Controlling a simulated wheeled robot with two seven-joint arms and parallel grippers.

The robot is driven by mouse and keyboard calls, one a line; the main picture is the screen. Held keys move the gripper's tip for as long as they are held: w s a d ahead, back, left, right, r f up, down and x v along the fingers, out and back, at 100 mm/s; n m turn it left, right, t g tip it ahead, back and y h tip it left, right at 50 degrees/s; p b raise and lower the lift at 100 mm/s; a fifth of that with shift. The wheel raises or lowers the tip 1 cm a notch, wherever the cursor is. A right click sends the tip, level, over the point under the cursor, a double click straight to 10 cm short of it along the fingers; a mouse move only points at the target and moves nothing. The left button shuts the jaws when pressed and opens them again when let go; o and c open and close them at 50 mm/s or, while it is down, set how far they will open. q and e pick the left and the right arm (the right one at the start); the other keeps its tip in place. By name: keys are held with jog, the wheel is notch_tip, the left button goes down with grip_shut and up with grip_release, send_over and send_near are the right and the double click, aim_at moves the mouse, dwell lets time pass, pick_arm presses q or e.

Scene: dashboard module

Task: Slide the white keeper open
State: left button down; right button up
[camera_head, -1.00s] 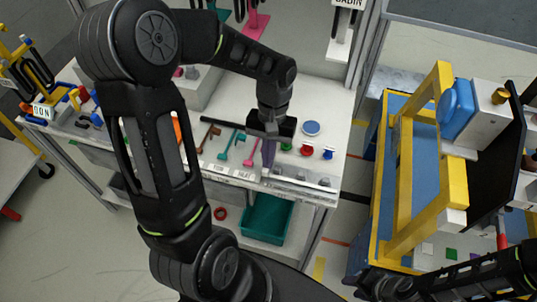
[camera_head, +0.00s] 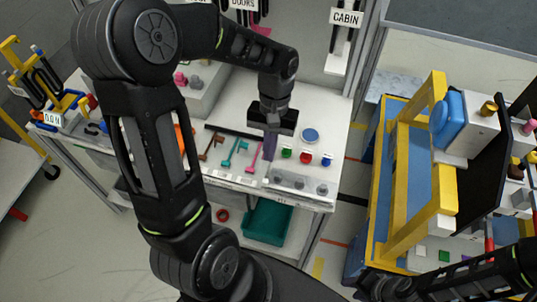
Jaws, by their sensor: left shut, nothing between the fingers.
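I cannot pick out the white keeper with certainty. My left gripper (camera_head: 270,147) is shut and empty, pointing down over the white bench (camera_head: 338,110), just behind its front strip. Whether its tips touch anything is not clear. Brown (camera_head: 211,143), teal (camera_head: 236,151) and pink (camera_head: 255,154) key-like pieces lie left of it. Green (camera_head: 287,153), red (camera_head: 306,157) and blue (camera_head: 327,160) knobs are to its right. My right arm is at the lower right; its gripper (camera_head: 372,284) is dark and small, and its jaws are unclear.
A yellow frame (camera_head: 446,105) on a blue base stands right of the bench. A teal bin (camera_head: 267,220) sits under the bench. Open floor separates bench and frame.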

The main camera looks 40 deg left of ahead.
pick_arm(q)
jog(key=p+v, duration=0.1)
jog(key=v, duration=0.2)
jog(key=shift+w+r, duration=0.1)
jog(key=shift+w, duration=0.05)
dwell(0.5)
